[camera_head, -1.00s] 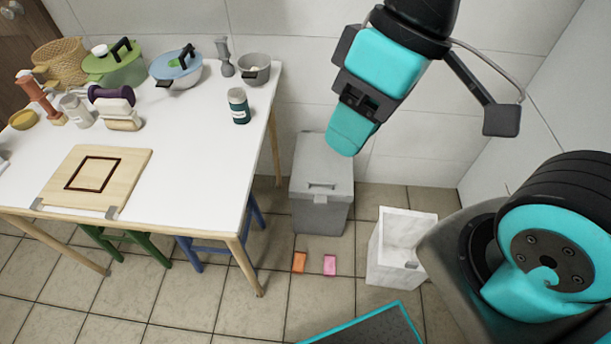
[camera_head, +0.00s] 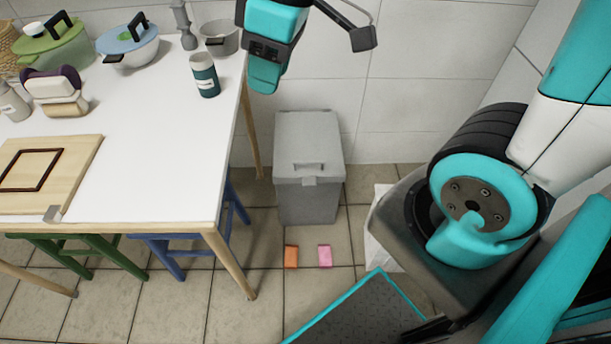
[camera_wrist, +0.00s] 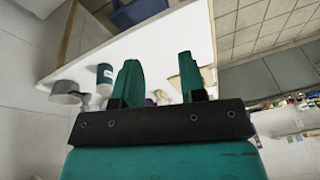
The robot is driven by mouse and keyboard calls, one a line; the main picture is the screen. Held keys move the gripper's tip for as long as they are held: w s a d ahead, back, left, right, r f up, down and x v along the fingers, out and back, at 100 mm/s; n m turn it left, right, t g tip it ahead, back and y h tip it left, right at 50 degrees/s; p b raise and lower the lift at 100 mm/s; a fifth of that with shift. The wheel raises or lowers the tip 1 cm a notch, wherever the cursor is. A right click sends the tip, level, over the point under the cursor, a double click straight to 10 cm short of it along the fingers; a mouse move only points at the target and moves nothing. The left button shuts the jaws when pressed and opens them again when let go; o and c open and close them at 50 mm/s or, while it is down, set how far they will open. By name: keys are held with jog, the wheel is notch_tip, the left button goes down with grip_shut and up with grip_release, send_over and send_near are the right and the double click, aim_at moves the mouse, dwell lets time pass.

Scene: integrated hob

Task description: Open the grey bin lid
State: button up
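The grey bin (camera_head: 308,200) stands on the floor against the back wall, right of the table, in the head view. Its grey lid (camera_head: 308,137) is shut flat on top, with a handle-like slot near its front edge. My gripper (camera_head: 264,80) is above and left of the lid, near the table's back right corner, pointing down in the picture and apart from the bin. In the wrist view my gripper's two fingers (camera_wrist: 158,72) are spread apart with nothing between them. The bin cannot be made out in the wrist view.
The white table (camera_head: 150,150) stands left of the bin, with pots, a green-labelled jar (camera_head: 205,76) and a wooden board (camera_head: 75,165). An orange block (camera_head: 291,256) and a pink block (camera_head: 324,256) lie on the floor before the bin. A white container (camera_head: 382,245) is partly hidden at right.

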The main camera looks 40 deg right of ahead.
jog(key=w+d+f+n+h+b, duration=0.1)
jog(key=w+d+f+b, duration=0.2)
jog(key=f+b, duration=0.3)
jog(key=w+d+f+b, duration=0.3)
jog(key=f+b, duration=0.1)
jog(key=f, duration=0.3)
jog(key=w+d+f+n+h+b, duration=0.1)
jog(key=w+d+f+b, duration=0.3)
jog(key=f, duration=0.3)
jog(key=n+h+b, duration=0.1)
jog(key=h+b, duration=0.1)
jog(key=b, duration=0.9)
send_near(307, 162)
jog(key=shift+t, duration=0.3)
jog(key=f+b, duration=0.5)
jog(key=d+f+b, duration=0.1)
jog(key=f+b, duration=0.2)
jog(key=shift+w+f, duration=0.2)
jog(key=shift+w, duration=0.15)
grip_shut()
